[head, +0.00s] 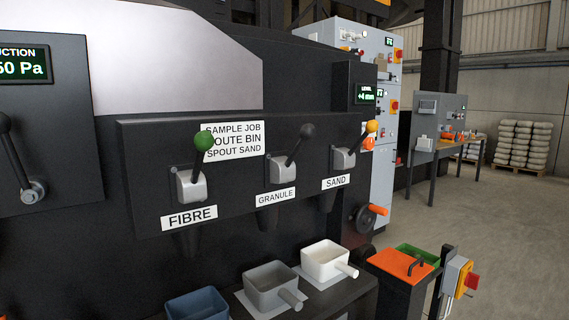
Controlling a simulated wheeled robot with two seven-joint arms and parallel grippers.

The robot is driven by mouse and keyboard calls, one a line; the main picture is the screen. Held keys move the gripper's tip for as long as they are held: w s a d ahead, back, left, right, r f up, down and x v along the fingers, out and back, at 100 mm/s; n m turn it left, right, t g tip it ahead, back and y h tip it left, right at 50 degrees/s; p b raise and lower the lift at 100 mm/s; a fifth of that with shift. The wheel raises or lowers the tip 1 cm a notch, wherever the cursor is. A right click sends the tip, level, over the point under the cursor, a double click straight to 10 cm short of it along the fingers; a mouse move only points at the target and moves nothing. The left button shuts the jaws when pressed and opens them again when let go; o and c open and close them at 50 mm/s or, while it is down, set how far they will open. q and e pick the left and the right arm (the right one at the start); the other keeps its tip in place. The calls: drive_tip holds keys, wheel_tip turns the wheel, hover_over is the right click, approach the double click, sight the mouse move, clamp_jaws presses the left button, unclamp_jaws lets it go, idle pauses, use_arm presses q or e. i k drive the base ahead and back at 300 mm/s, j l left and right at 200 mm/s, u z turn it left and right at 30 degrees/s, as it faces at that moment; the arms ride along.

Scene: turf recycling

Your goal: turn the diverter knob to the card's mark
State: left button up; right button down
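A white card (234,140) on the dark machine reads "SAMPLE JOB", "ROUTE BIN", "SPOUT SAND"; its left edge is partly covered by a green-balled lever (203,142). No knob in view is labelled as the diverter, so I cannot tell which one it is. A round black wheel with an orange handle (375,210) sits low on the machine's right end. A black-balled lever on a grey hub (33,191) is on the left panel. Neither of my grippers is in view.
Labelled levers stand over FIBRE (190,218), GRANULE (277,197) and SAND (336,182). Blue (197,306), grey (270,284) and white (325,260) scoops sit below. An orange-and-green-topped bin (400,264) and a red-button post (458,277) stand right. Floor beyond is open.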

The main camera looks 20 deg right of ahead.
sight(369, 143)
drive_tip(key=z, duration=1.15)
drive_tip(key=u, duration=0.1)
